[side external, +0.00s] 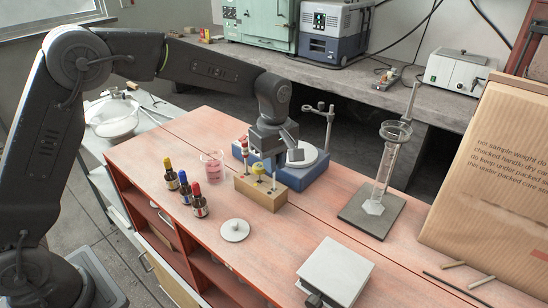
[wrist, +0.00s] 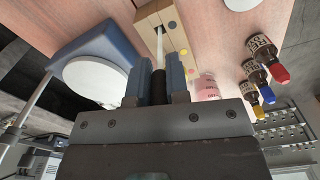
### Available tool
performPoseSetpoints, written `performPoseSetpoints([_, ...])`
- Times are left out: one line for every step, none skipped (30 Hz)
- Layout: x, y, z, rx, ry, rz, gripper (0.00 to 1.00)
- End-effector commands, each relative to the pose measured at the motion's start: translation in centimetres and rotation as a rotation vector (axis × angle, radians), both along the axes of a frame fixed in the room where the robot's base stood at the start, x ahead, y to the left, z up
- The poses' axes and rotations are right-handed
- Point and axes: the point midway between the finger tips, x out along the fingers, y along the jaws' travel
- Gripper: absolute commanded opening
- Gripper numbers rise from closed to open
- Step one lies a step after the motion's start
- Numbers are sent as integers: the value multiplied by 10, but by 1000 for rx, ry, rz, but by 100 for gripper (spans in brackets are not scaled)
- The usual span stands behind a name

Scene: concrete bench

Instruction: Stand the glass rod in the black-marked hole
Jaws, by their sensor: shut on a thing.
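My gripper (side external: 271,158) is above the small wooden block (side external: 248,192) in the side view. In the wrist view its two blue-grey fingers (wrist: 160,68) are shut on the dark part of the glass rod (wrist: 159,44). The rod's pale shaft points from the fingers toward the block (wrist: 178,38). I cannot tell whether its tip is inside a hole. The black-marked hole cannot be made out. In the side view a red-topped piece and a yellow-topped piece stand at the block.
A blue stand with a white round plate (side external: 303,156) is close behind the block. A beaker of pink liquid (side external: 212,166) and dropper bottles (side external: 185,188) stand left. A white disc (side external: 234,230), a square plate (side external: 336,272) and a glass cylinder (side external: 385,170) stand around open bench.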

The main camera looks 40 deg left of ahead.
Motion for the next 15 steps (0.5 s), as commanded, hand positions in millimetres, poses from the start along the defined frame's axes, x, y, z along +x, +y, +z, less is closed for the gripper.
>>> performPoseSetpoints([0, 0, -2, 0, 1, 0, 0])
performPoseSetpoints([0, 0, -3, 0, 1, 0, 0])
performPoseSetpoints([0, 0, -5, 0, 1, 0, 0])
performPoseSetpoints([0, 0, -6, 1, 2, 0, 0])
performPoseSetpoints([0, 0, -7, 1, 2, 0, 0])
performPoseSetpoints([0, 0, -8, 1, 2, 0, 0])
performPoseSetpoints([0, 0, -9, 1, 2, 0, 0])
performPoseSetpoints([0, 0, -10, 1, 2, 0, 0])
performPoseSetpoints([0, 0, -11, 1, 2, 0, 0])
performPoseSetpoints([0, 0, -12, 1, 2, 0, 0])
performPoseSetpoints([0, 0, -13, 0, 1, 0, 0])
performPoseSetpoints([0, 0, -13, 0, 1, 0, 0])
performPoseSetpoints([0, 0, -13, 0, 0, 0, 0])
performPoseSetpoints([0, 0, -13, 0, 0, 0, 0])
performPoseSetpoints([0, 0, -13, 0, 0, 0, 0])
